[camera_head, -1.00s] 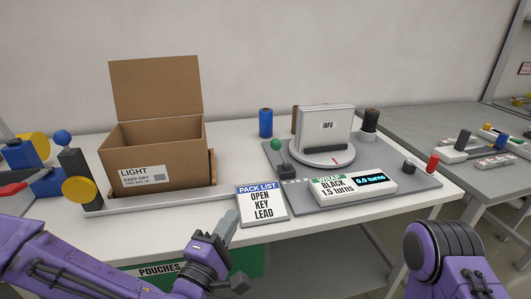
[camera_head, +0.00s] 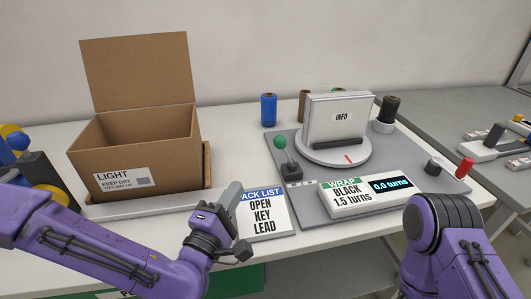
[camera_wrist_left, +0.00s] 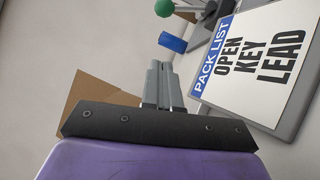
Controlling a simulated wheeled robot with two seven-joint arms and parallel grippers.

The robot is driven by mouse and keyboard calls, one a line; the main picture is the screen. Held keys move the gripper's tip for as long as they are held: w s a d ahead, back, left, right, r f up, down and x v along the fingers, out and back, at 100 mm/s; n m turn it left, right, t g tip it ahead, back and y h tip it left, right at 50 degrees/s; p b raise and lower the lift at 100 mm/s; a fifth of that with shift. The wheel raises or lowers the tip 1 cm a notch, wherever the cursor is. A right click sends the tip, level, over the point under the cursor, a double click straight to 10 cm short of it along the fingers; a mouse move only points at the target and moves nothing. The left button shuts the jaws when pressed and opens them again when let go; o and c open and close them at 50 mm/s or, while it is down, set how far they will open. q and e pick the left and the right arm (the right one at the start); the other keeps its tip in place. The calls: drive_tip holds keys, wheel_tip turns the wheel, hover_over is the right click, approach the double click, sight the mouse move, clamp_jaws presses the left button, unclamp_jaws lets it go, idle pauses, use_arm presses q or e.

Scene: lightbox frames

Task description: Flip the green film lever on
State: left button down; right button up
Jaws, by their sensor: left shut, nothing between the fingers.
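The green film lever has a round green knob (camera_head: 280,142) on a stalk and a dark base (camera_head: 291,168). It stands at the left end of the grey wrapping panel (camera_head: 390,185), leaning a little left. The green knob also shows at the top of the left wrist view (camera_wrist_left: 164,8). My left gripper (camera_head: 232,190) is shut and empty, left of the pack list sign and short of the lever, apart from it. Its shut fingers (camera_wrist_left: 160,85) show in the wrist view. My right arm shows at lower right; its gripper is out of the frame.
An open cardboard box (camera_head: 150,155) stands at left. The pack list sign (camera_head: 263,215) lies in front of the lever, and the wrap sign (camera_head: 365,192) to its right. A turntable (camera_head: 330,152) holds a white INFO case (camera_head: 338,118). A blue roll (camera_head: 269,110) stands behind.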

sight(285, 152)
use_arm(q)
drive_tip(key=shift+w+d, duration=0.1)
drive_tip(key=shift+w, duration=0.35)
drive_tip(key=s+d+p+x, duration=0.1)
drive_tip(key=d+p+x, duration=0.1)
drive_tip(key=x, duration=1)
drive_tip(key=shift+d+r+p, duration=0.25)
drive_tip(key=shift+d+p, duration=0.1)
drive_tip(key=shift+p, duration=0.35)
